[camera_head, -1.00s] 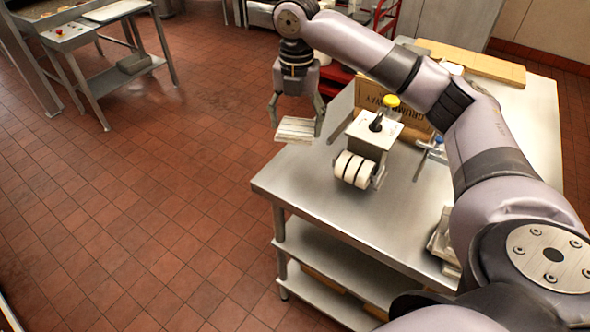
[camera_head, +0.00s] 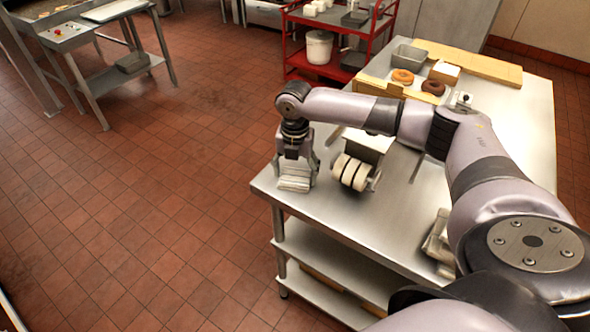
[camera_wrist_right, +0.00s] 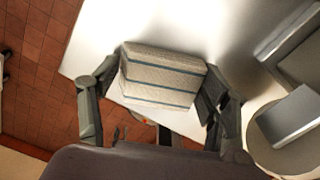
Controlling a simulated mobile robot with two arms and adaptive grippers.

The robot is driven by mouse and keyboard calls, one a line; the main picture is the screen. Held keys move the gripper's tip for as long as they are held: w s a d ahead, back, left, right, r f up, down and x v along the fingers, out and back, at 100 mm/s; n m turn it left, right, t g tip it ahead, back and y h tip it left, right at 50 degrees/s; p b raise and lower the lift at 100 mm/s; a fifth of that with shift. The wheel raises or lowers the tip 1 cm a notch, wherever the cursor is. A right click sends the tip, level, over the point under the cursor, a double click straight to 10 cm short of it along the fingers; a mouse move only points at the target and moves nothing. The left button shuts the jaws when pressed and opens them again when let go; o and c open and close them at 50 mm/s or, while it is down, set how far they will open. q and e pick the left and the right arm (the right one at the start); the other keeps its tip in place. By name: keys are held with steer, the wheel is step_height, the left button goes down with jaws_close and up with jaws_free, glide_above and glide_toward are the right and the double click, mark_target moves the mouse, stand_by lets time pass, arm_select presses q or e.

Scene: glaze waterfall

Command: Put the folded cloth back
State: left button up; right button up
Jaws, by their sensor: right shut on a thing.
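The folded cloth (camera_head: 294,183) is a pale block with dark stripes at the near-left corner of the steel table (camera_head: 330,215). My right gripper (camera_head: 297,166) is over it, pointing down, with a finger on each side. In the right wrist view the cloth (camera_wrist_right: 160,78) sits between the two fingers of the gripper (camera_wrist_right: 157,88), which is shut on it. I cannot tell whether the cloth touches the tabletop. My left gripper is not in view.
A device with white rollers (camera_head: 352,172) stands right of the cloth, partly behind my arm. Farther back are donuts (camera_head: 402,76), a metal pan (camera_head: 409,54) and a red cart (camera_head: 335,42). The tabletop in front of the rollers is clear.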

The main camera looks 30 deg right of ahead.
mark_target(295, 174)
steer(key=shift+f, duration=0.1)
steer(key=o, duration=1.2)
step_height(295, 174, up, 12)
steer(key=b, duration=0.2)
steer(key=shift+r, duration=0.2)
steer(key=shift+f, duration=0.1)
